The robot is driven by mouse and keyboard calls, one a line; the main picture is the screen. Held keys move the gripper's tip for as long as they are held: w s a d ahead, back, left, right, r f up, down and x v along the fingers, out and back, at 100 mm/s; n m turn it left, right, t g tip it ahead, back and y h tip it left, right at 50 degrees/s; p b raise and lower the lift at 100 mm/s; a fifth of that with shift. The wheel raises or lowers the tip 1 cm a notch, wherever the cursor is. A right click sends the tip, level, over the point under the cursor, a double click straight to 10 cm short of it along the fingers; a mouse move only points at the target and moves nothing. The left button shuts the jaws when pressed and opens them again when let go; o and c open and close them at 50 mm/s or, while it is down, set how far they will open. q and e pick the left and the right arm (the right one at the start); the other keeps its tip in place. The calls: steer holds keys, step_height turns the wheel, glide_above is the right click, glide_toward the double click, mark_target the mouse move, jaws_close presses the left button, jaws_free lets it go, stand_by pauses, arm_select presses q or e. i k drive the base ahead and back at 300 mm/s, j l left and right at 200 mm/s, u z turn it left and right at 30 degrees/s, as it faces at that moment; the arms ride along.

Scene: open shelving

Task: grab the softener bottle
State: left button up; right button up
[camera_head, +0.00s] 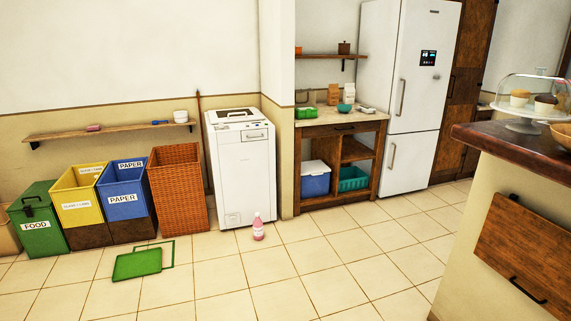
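A small pink bottle (258,229) with a white cap stands upright on the tiled floor. It is just in front of the white washing machine (243,174), near its right front corner. It looks like the softener bottle, but its label is too small to read. Nothing hides it. Neither of my grippers shows in the head view.
Yellow, blue and green bins (40,225) and a wicker basket (179,190) line the left wall. A green tray (137,264) and a thin green frame lie on the floor. A wooden counter (520,147) stands at the right. The middle floor is clear.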

mark_target(258, 224)
steer(key=i+j+u, duration=0.3)
steer(key=i, duration=0.3)
steer(key=i+j+u, duration=0.3)
steer(key=i, duration=0.35)
steer(key=i+u, duration=0.3)
steer(key=i, duration=0.35)
